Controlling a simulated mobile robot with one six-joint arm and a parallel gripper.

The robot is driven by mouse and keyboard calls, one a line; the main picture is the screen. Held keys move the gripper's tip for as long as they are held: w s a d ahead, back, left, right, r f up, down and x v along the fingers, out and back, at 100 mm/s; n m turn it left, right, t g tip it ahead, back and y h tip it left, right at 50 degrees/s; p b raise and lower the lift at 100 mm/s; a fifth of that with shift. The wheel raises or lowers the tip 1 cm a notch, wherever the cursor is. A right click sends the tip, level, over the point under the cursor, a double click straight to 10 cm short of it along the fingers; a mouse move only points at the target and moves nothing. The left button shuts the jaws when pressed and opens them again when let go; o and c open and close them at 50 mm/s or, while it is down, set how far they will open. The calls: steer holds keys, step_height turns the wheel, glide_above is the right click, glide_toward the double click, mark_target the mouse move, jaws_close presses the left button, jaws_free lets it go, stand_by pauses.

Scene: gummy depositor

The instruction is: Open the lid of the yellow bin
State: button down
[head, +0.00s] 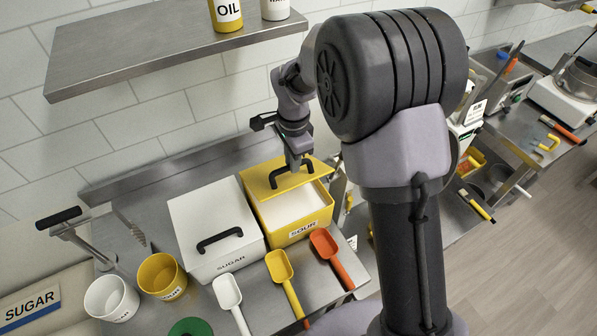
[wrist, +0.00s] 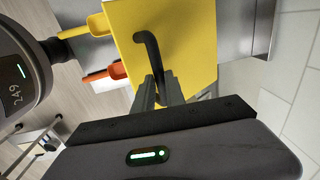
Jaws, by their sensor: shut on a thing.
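The yellow bin (head: 303,228), labelled SOUR, stands on the steel counter. Its yellow lid (head: 262,180) lies toward the back of the bin, so the front part is uncovered and white contents show. My gripper (head: 296,164) reaches down from above and is shut on the lid's black handle (head: 308,169). In the wrist view the fingers (wrist: 160,88) close around one end of the handle (wrist: 150,48), with the yellow lid (wrist: 190,30) behind it. Whether the lid still touches the bin's back rim is hard to tell.
A white SUGAR bin (head: 205,209) with its lid on stands directly left. White (head: 228,291), yellow (head: 279,266) and orange (head: 325,243) scoops lie in front. Two cups stand at left. A steel shelf (head: 150,48) hangs on the wall above.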

steer(key=w+a+r+p, duration=0.3)
steer(key=w+r, duration=0.1)
steer(key=w, duration=0.3)
steer(key=shift+r, duration=0.2)
